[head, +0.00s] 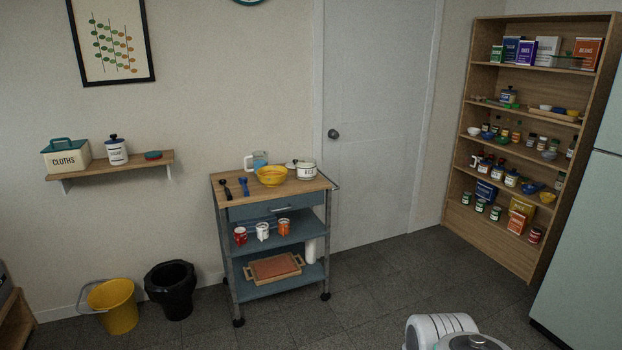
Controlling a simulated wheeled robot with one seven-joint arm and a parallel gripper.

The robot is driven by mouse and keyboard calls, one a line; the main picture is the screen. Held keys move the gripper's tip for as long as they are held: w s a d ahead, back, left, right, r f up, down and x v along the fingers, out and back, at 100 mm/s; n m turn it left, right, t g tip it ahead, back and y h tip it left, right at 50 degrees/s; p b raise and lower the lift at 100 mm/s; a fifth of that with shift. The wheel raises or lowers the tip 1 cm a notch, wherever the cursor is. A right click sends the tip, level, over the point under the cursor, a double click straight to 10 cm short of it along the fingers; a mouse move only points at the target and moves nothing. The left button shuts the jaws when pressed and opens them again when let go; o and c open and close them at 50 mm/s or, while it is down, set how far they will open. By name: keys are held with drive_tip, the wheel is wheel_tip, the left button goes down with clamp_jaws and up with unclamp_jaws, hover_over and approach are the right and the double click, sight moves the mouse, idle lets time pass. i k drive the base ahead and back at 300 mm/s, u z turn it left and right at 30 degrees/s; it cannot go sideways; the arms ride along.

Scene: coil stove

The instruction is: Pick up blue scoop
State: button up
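A blue long-handled utensil (244,187), which looks like the blue scoop, lies on the wooden top of a small cart (215,184) in the middle of the head view. It is near the left end of the top, just right of a black utensil (227,190). It is too small to make out its exact shape. My gripper is not in view. White rounded parts at the bottom edge look like my own arm, far in front of the cart.
A yellow bowl (272,176), a blue-and-white mug (260,159) and a white pot (307,173) stand right of the utensils. A yellow bucket (118,308) and black bin (172,290) stand left of the cart. Floor in front is clear. A full bookcase (457,160) stands right.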

sight(243, 181)
drive_tip(key=z, duration=0.05)
drive_tip(key=i, duration=2.1)
drive_tip(key=u, duration=0.8)
drive_tip(key=i, duration=0.95)
drive_tip(key=u, duration=1.6)
drive_tip(key=i, duration=0.75)
drive_tip(key=u, duration=0.55)
